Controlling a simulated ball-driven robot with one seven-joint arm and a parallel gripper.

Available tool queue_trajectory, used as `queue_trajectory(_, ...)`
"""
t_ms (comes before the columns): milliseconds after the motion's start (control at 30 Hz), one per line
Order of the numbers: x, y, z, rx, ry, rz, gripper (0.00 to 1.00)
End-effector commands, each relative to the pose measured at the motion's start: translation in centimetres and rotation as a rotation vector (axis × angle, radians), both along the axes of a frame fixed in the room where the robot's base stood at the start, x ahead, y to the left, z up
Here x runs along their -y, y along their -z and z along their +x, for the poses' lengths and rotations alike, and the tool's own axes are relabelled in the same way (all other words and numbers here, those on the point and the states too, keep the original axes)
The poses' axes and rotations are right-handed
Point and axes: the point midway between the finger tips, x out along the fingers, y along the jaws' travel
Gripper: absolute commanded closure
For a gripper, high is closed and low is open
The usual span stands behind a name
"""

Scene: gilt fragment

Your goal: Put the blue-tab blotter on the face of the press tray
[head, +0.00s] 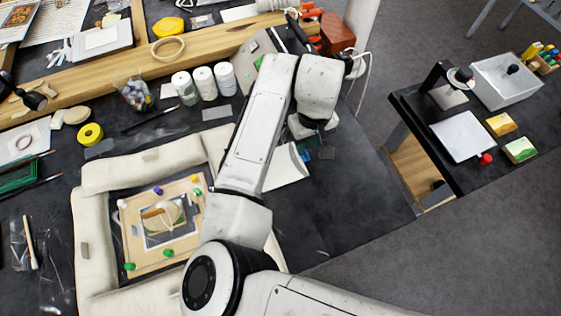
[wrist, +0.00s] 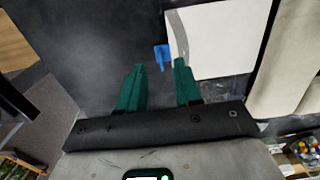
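The blotter is a flat white sheet with a grey band along one edge; it lies on the dark bench, partly hidden by my arm in the head view (head: 288,168), and fills the upper right of the wrist view (wrist: 222,38). Its blue tab (wrist: 161,57) sticks out at the left edge, just beyond and between my fingertips. My gripper (wrist: 158,72) has two green fingers, apart and empty. In the head view my gripper (head: 316,151) is beside the blotter's right edge. A shallow white tray (head: 497,90) with a black knob is on the right table; I cannot tell whether it is the press tray.
A white sheet (head: 462,137) with a red tab lies on the right table near small coloured boxes (head: 519,150). Cream cushions (head: 93,235) surround a pinned board (head: 135,228) on the left. White jars (head: 205,84) stand behind my arm. The bench right of my gripper is clear.

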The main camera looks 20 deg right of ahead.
Motion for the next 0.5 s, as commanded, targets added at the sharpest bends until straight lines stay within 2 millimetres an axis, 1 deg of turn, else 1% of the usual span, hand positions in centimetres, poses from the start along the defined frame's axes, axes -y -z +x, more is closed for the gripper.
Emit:
queue_trajectory(33,-0.3,0.5,-0.1,-0.002,-0.002,0.001,0.66)
queue_trajectory(100,-0.2,1.6,0.0,-0.001,-0.001,0.000,0.66)
queue_trajectory(200,-0.1,2.5,0.0,0.000,-0.001,0.000,0.66)
queue_trajectory(467,-0.1,2.8,0.0,0.001,0.000,0.000,0.66)
queue_trajectory(500,-0.1,2.8,0.0,0.001,0.000,0.000,0.69)
